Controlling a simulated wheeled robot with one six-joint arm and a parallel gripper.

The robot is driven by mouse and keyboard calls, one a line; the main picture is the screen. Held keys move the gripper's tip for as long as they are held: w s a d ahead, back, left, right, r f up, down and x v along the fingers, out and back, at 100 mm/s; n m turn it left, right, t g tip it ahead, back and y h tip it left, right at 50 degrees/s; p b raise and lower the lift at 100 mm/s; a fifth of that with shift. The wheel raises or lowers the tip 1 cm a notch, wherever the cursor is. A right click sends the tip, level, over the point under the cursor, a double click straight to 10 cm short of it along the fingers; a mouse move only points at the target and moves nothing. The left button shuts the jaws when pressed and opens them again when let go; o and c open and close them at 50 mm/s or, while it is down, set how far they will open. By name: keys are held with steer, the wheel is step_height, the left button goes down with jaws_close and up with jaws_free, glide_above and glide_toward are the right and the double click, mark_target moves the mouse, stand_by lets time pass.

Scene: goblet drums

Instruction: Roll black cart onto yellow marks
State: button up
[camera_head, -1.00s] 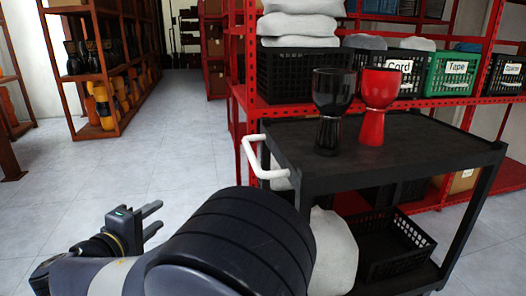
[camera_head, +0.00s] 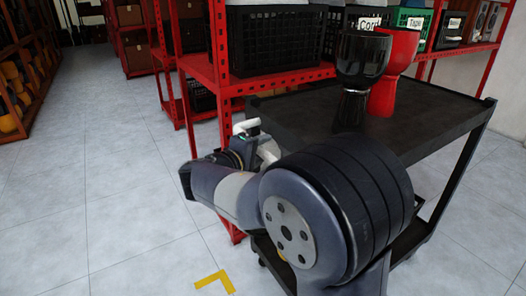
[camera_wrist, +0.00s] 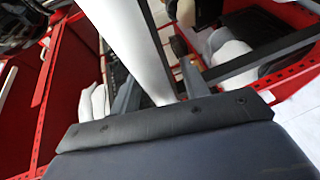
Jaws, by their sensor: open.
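The black cart (camera_head: 430,114) stands at the right in the head view, with a black goblet drum (camera_head: 361,60) and a red goblet drum (camera_head: 402,55) upright on its top. Its white handle (camera_head: 267,151) is partly covered by my arm. A yellow L-shaped mark (camera_head: 215,282) lies on the floor at the bottom, left of the cart. In the wrist view, the white handle (camera_wrist: 138,45) runs between the two fingers of my gripper (camera_wrist: 155,70), which is open. Whether the fingers touch it, I cannot tell.
A red shelf rack (camera_head: 205,72) with a black crate (camera_head: 272,40) stands close behind the cart. A brown rack (camera_head: 22,75) with drums is at the far left. The tiled floor left of the cart is clear.

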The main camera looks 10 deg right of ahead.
steer(key=shift+w+d, duration=0.4)
steer(key=shift+w, duration=0.15)
steer(key=shift+c, duration=0.2)
jaws_close()
